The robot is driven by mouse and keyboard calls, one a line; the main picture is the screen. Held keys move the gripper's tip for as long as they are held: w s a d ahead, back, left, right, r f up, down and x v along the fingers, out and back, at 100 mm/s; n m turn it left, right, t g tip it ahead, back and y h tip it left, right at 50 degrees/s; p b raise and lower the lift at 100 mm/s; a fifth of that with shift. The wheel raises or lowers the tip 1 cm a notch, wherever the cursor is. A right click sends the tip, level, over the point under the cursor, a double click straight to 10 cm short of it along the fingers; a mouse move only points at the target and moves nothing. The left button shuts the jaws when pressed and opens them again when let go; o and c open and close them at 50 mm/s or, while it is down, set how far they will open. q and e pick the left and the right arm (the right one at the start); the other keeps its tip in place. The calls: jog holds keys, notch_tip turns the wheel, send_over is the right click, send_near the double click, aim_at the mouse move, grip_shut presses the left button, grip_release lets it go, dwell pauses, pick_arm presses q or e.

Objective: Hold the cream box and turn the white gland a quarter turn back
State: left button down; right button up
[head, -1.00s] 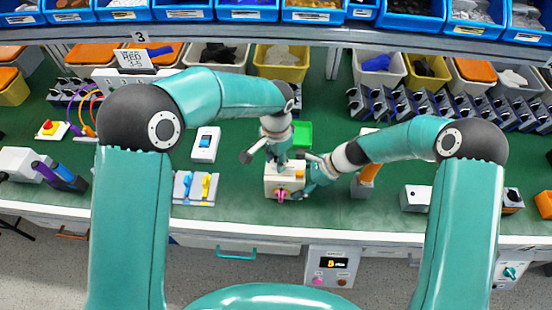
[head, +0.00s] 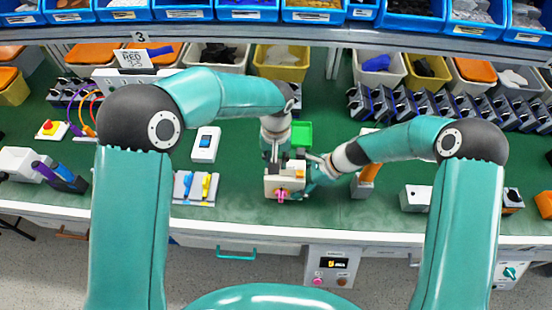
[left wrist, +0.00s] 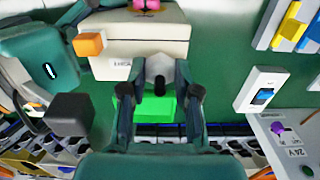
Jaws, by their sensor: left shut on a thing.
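In the left wrist view the cream box (left wrist: 140,36) fills the top. The white gland (left wrist: 158,66) on its back side sits between the fingers of my left gripper (left wrist: 156,88), which is shut on it. In the head view my left gripper (head: 275,158) hides the gland. My right gripper (head: 310,176) is against the box's right side; its fingers are not clear.
A switch plate (head: 205,145) and a panel with blue and yellow levers (head: 194,188) lie to the left. An orange-topped part (head: 366,178) stands right of my right gripper. Bench in front of the box is narrow.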

dwell(0.3)
pick_arm(q)
jog(key=c, duration=0.8)
grip_release()
pick_arm(e)
jog(key=shift+f, duration=0.1)
pick_arm(q)
notch_tip(320, 180, up, 12)
jog(key=shift+f, duration=0.1)
pick_arm(e)
jog(key=o, duration=1.2)
